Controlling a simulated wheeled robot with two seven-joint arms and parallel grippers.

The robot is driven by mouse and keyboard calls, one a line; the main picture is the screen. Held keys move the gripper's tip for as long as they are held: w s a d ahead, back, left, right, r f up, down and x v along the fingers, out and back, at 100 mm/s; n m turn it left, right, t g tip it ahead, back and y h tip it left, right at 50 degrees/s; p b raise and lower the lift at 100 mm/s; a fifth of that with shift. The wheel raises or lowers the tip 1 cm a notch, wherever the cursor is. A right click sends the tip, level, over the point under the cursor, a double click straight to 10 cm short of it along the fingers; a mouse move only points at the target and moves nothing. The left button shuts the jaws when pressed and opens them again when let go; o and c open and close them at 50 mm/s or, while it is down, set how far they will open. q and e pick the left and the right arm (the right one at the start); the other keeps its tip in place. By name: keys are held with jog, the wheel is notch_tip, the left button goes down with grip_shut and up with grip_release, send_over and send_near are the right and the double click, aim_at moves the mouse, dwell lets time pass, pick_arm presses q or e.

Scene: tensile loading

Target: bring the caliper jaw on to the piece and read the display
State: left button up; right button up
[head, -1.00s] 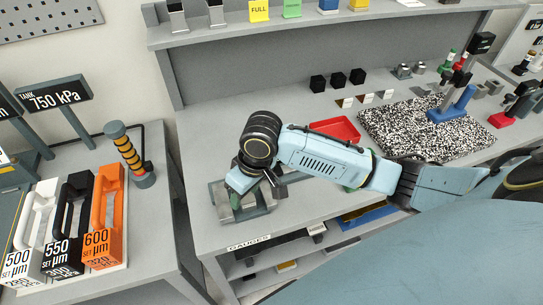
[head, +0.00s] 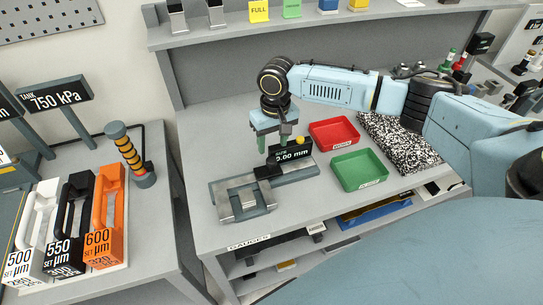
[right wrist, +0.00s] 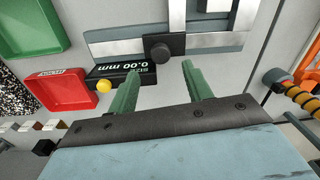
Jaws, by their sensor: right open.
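The caliper (head: 288,178) lies on the bench, with a grey beam, a dark slider (head: 267,171) and a silver block-like part (head: 243,200) at its left end. In the right wrist view the slider carries a round dark knob (right wrist: 158,51). I cannot tell whether the moving jaw touches a piece. The black display (head: 291,152) behind the caliper reads 0.00 mm; it shows upside down in the right wrist view (right wrist: 120,73). My right gripper (head: 272,146) is open and empty, above and behind the slider, beside the display. My left gripper is not in view.
A red tray (head: 334,133) and a green tray (head: 359,170) are to the right, then a speckled board (head: 400,145). Bare bench lies left of the caliper. Orange, black and white labelled blocks stand on the left table.

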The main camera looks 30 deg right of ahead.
aim_at(271, 160)
jog(key=f, duration=0.6)
jog(key=shift+a+f, duration=0.2)
jog(key=shift+f, duration=0.1)
